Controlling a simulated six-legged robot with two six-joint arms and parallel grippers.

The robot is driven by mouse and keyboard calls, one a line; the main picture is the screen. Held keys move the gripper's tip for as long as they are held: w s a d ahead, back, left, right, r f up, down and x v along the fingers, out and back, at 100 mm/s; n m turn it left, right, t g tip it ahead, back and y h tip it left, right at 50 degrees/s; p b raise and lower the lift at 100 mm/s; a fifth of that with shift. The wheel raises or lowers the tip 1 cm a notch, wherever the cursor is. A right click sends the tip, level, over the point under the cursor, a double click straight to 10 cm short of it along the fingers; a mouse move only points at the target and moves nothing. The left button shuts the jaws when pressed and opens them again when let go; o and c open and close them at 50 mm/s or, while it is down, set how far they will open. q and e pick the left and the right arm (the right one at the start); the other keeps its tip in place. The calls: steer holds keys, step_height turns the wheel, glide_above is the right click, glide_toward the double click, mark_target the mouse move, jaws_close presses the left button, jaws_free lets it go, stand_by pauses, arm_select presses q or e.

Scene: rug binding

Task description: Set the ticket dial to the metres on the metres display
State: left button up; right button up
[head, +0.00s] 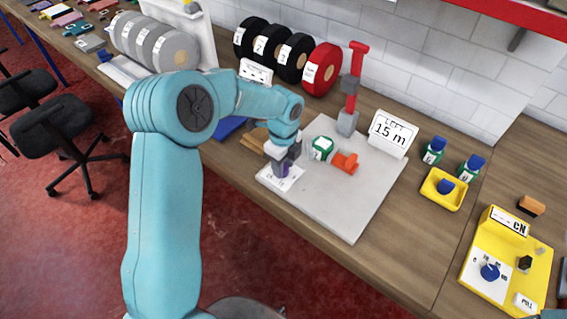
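The metres display (392,134) is a white sign at the back right of the grey board, reading "LEFT 15 m". A white marked plate (291,183) lies at the board's front left corner; it looks like the ticket dial's plate, but its markings are too small to read. My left gripper (283,168) points down right over this plate. A small purple part shows at its fingertips, and the gripper hides most of any knob there. I cannot tell whether the fingers are closed on it. My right gripper is out of view.
On the grey board (355,200) are a green-and-white roll (322,148), an orange part (345,162) and a red-handled post (351,95). Tape rolls (322,69) stand behind. To the right are blue-capped bottles (434,150), a yellow tray (455,203) and a yellow device (477,242) with a blue knob.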

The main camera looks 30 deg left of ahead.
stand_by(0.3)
arm_select(q)
steer(key=n+b, duration=0.1)
steer(key=n, duration=0.2)
steer(key=shift+f+b, duration=0.1)
steer(key=shift+b, duration=0.3)
steer(key=n+b, duration=0.1)
steer(key=n, duration=0.2)
steer(key=shift+w+n, duration=0.15)
steer(key=shift+n, duration=0.25)
steer(key=n+b, duration=0.1)
steer(key=n, duration=0.2)
steer(key=shift+b, duration=0.3)
steer(key=shift+a+n+b, duration=0.1)
steer(key=shift+n+b, duration=0.4)
steer(key=shift+n, duration=1.4)
steer(key=shift+w, duration=0.1)
steer(key=o, duration=1.1)
steer(key=shift+c, duration=0.2)
